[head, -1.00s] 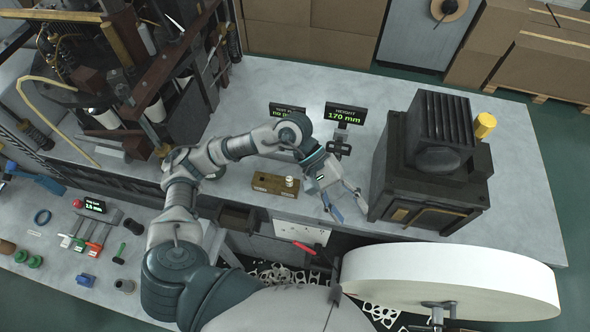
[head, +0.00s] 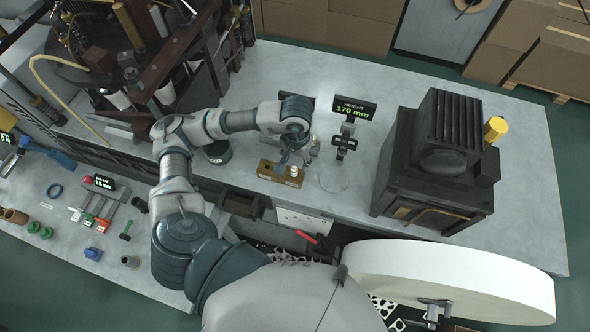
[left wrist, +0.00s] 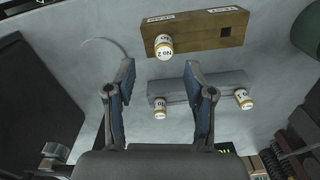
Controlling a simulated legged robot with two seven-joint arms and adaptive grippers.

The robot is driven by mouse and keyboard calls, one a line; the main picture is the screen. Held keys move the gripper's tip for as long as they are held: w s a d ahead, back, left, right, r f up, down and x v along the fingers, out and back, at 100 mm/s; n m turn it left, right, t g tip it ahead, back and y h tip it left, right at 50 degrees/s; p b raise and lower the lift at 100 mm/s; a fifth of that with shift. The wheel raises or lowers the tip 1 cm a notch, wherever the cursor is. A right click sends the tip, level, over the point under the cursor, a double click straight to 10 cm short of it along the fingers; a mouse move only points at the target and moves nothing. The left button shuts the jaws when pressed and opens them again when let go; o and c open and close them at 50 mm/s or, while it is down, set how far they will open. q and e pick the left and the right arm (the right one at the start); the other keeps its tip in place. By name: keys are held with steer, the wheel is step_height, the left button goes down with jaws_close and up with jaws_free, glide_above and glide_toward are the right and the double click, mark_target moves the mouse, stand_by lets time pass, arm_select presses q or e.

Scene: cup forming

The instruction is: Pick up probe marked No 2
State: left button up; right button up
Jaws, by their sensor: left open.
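The probe marked No 2 (left wrist: 163,46) is a small white cylinder with a tan rim, at the left end of a wooden block (left wrist: 210,36) in the left wrist view. In the head view the wooden block (head: 266,168) lies on the bench with the white probe (head: 294,171) at its right end. My left gripper (left wrist: 159,72) is open, its two blue-padded fingers spread and empty. In the head view it hangs over or close beside the block, partly hidden by its own wrist. My right gripper is not in view.
A grey block (left wrist: 220,84) holds two similar white probes (left wrist: 160,108). A height display reading 170 mm (head: 353,108) stands on a post behind. A dark machine (head: 432,160) stands at right and a dark green cylinder (head: 217,152) at left. Bench space right of the block is clear.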

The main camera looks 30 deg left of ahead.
mark_target(295, 169)
arm_select(q)
steer(key=shift+d+f, duration=0.1)
steer(key=shift+f, duration=0.5)
steer(key=f+p, duration=0.1)
steer(key=f, duration=0.1)
steer(key=a+f+p, duration=0.1)
steer(key=f, duration=0.1)
steer(key=shift+a+f, duration=0.1)
steer(key=shift+f, duration=0.3)
steer(key=shift+a+f, duration=0.1)
steer(key=shift+f, duration=0.15)
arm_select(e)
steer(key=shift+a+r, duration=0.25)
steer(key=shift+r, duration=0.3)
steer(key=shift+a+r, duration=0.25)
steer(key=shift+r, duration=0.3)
arm_select(q)
steer(key=shift+d+r, duration=0.1)
steer(key=shift+d, duration=0.3)
steer(key=c, duration=0.7)
jaws_close()
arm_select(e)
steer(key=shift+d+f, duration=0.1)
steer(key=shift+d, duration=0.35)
